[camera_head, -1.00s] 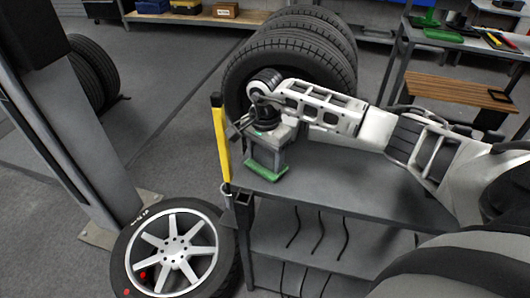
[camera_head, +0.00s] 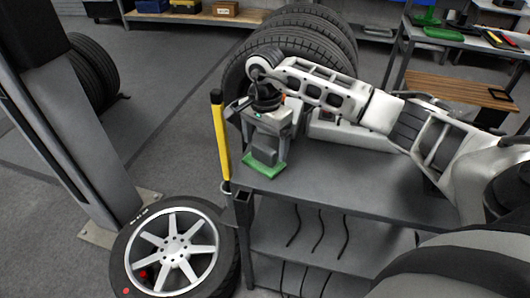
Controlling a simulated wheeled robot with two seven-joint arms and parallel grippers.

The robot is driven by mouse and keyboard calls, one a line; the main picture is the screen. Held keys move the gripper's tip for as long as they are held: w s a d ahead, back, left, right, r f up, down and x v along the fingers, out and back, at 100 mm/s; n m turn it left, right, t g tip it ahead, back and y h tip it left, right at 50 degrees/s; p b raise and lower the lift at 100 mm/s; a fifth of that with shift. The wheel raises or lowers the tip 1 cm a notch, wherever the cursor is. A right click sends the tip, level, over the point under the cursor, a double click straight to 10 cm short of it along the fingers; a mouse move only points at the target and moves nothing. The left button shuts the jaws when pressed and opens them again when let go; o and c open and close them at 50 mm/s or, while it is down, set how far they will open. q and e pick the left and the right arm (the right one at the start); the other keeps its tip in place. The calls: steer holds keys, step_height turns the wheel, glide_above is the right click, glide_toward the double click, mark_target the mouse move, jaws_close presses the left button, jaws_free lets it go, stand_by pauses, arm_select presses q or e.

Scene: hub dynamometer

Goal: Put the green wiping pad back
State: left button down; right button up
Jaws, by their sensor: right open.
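The green wiping pad (camera_head: 264,169) lies flat at the left end of the grey table, with a dark grey block, apparently its handle, standing on it. My right gripper (camera_head: 267,143) is open, pointing down just above the pad at the handle's top. Whether a finger still touches the handle cannot be told. My left gripper is not in view.
A yellow post (camera_head: 220,140) stands at the table's left corner, close to my right gripper. Large tyres (camera_head: 300,38) stand behind the table. A pale box (camera_head: 340,131) sits behind my forearm. A wheel (camera_head: 172,245) is on the floor at left. The table's front is clear.

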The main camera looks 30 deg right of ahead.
mark_target(265, 149)
step_height(265, 149, up, 8)
steer(key=shift+b, duration=0.4)
stand_by(0.3)
